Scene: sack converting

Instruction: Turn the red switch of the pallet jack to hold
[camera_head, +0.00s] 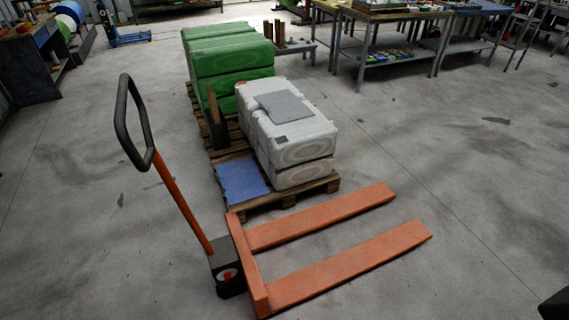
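The orange pallet jack (262,269) stands on the floor in the lower middle, with its two forks pointing right. Its black loop handle (121,112) sits atop an orange shaft (181,205) that leans up to the left. At the shaft's foot is a dark housing (225,253). A small red switch (228,274) shows there against a pale round face. It is too small to tell which setting it points to. Neither of my grippers can be made out. A dark shape at the lower right edge is cut off, and I cannot tell what it is.
Behind the jack, a wooden pallet (285,198) bears white sacks (287,120), green sacks (228,55) and a blue sheet (242,180). Workbenches stand at the back right, and a dark bench (30,65) at the back left. The floor left and right of the jack is clear.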

